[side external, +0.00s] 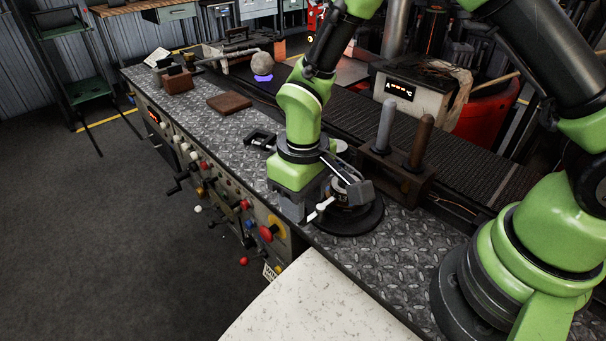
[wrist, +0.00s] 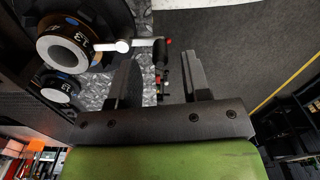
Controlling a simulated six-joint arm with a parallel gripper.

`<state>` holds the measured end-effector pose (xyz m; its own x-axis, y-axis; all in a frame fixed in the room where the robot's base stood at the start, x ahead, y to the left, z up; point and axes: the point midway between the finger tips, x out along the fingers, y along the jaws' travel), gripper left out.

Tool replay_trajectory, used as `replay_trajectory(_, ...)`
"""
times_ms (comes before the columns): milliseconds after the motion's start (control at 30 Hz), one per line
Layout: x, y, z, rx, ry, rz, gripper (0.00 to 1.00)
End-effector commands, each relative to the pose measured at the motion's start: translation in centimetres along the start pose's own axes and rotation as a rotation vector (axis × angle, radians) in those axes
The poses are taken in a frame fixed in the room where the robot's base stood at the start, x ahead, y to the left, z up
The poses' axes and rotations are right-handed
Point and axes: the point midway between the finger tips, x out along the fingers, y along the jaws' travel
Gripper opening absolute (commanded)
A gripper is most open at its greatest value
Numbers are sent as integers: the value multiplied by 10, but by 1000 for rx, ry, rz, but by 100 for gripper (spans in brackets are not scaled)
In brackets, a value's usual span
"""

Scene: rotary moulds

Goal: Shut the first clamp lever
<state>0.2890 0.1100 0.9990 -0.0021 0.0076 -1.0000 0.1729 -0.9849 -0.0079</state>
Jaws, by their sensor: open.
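The rotary mould (side external: 362,219) is a dark round base with a ringed top and printed digits, standing near the bench's front edge. In the wrist view its pale ring (wrist: 47,50) is at upper left. A white clamp lever (side external: 320,209) with a round knob sticks out from the mould toward the front edge. It also shows in the wrist view (wrist: 122,46), pointing right toward my gripper's fingers. My gripper (side external: 305,203) points down just left of the mould, open and empty. In the wrist view its two fingers (wrist: 160,67) are spread. I cannot tell whether one touches the lever.
A second, smaller ringed part (wrist: 57,90) sits below the mould in the wrist view. A wooden block with two upright handles (side external: 400,185) stands behind the mould to the right. A brown slab (side external: 229,103) lies farther left. Knobs (side external: 267,233) line the bench front.

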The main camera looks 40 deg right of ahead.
Motion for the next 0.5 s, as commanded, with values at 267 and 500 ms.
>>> replay_trajectory(267,-53,0,-1,-1,6,-1,43)
replay_trajectory(500,-67,0,0,-1,1,0,43)
